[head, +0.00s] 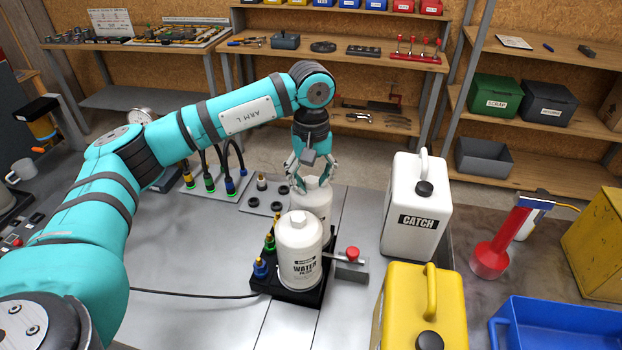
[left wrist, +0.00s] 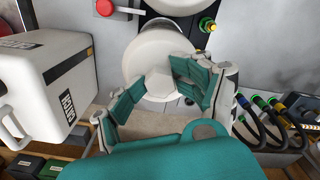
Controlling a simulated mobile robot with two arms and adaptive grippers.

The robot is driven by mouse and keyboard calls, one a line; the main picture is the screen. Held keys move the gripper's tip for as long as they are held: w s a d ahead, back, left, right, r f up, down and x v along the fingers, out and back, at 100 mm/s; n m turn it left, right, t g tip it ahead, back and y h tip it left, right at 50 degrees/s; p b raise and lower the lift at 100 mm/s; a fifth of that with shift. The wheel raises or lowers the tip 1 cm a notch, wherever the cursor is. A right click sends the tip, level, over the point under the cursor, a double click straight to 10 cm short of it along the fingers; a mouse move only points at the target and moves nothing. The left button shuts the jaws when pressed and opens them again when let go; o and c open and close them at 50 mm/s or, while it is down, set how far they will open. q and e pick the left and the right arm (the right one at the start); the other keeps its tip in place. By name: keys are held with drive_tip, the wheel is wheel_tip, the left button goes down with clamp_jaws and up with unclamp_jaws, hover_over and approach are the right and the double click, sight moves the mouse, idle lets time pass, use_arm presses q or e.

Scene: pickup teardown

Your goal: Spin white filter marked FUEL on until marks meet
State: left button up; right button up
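Two white filters stand on a black block (head: 288,290). The front filter (head: 300,248) is labelled WATER. The rear filter (head: 318,203) stands behind it, its label and marks hidden from me; no FUEL marking is readable. My left gripper (head: 312,180) is above the rear filter, pointing down. In the left wrist view, the left gripper (left wrist: 158,92) has its fingers on either side of the raised cap of the rear filter (left wrist: 145,58). Whether the fingers press on the cap is unclear. My right gripper is out of view.
A white CATCH can (head: 415,220) stands right of the filters, a yellow can (head: 400,315) in front of it. A red knob (head: 352,254) sticks out beside the block. Coloured fittings line its left side. A blue bin (head: 560,325) is at lower right. Left bench is mostly clear.

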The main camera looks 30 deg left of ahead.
use_arm(q)
drive_tip(key=shift+s+d+f, duration=0.1)
drive_tip(key=shift+f, duration=0.05)
drive_tip(key=shift+r+p, duration=0.85)
drive_tip(key=shift+r, duration=1)
drive_tip(key=shift+o, duration=0.4)
drive_tip(key=o, duration=0.5)
wheel_tip(320, 180, up, 12)
